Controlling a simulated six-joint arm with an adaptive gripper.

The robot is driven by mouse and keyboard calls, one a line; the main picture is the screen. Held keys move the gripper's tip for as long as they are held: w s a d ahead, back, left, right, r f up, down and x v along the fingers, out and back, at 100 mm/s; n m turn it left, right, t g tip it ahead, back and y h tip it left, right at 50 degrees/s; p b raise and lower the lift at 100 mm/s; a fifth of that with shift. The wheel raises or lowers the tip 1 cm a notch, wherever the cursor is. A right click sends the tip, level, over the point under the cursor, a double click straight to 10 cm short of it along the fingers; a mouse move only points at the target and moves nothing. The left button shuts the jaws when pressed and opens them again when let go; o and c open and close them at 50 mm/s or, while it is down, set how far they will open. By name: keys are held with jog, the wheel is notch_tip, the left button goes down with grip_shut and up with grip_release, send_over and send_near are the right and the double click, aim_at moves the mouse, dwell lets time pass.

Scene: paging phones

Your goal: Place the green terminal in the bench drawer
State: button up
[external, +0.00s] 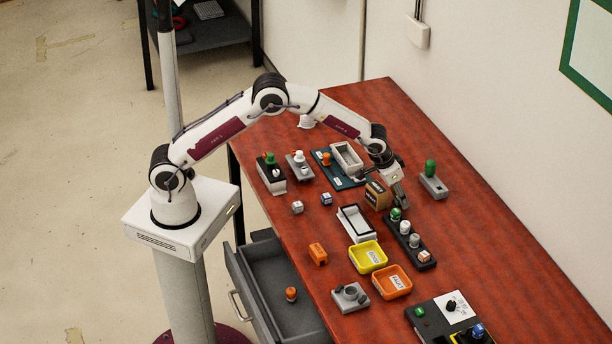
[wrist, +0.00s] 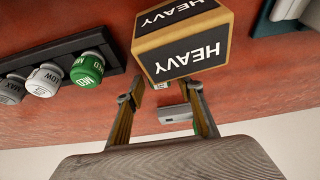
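A green cylinder (external: 430,168) stands on a small grey block (external: 434,187) at the table's far right. Another green-topped piece (external: 269,159) sits on a grey-white block at the left; I cannot tell which green piece is the terminal. The bench drawer (external: 262,288) is pulled open, with an orange piece (external: 291,294) inside.
A black strip (external: 423,261) with green, white and grey knobs lies close to my gripper. A yellow tray (external: 368,269), orange tray (external: 407,293) and white-rimmed black tray (external: 344,217) stand mid-table. The right table edge has free room.

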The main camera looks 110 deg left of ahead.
jog(key=v, duration=1.1)
jog(key=shift+w, duration=0.15)
jog(key=shift+s+d+r, duration=0.15)
jog(key=shift+s+r, duration=0.05)
jog(key=shift+r, duration=0.35)
jog(key=shift+d+r, duration=0.1)
jog(key=s+d+r+m+t+h, duration=0.1)
jog(key=s+d+r+m, duration=0.1)
jog(key=s+d+r, duration=0.65)
jog(key=s+d+r+m, duration=0.2)
jog(key=s+d+r, duration=0.3)
jog(key=d, duration=0.6)
jog(key=s+d+m, duration=0.1)
jog(key=s+d, duration=0.3)
jog(key=s, duration=0.3)
jog(key=s+d+f+m+h, duration=0.1)
jog(key=s+d, duration=0.3)
jog(key=s, duration=0.4)
jog(key=s+d+f+m+t+h, duration=0.1)
jog(key=s+d+m, duration=0.2)
jog(key=s, duration=0.4)
jog(key=shift+s+d+f, duration=0.2)
jog(key=shift+d, duration=0.45)
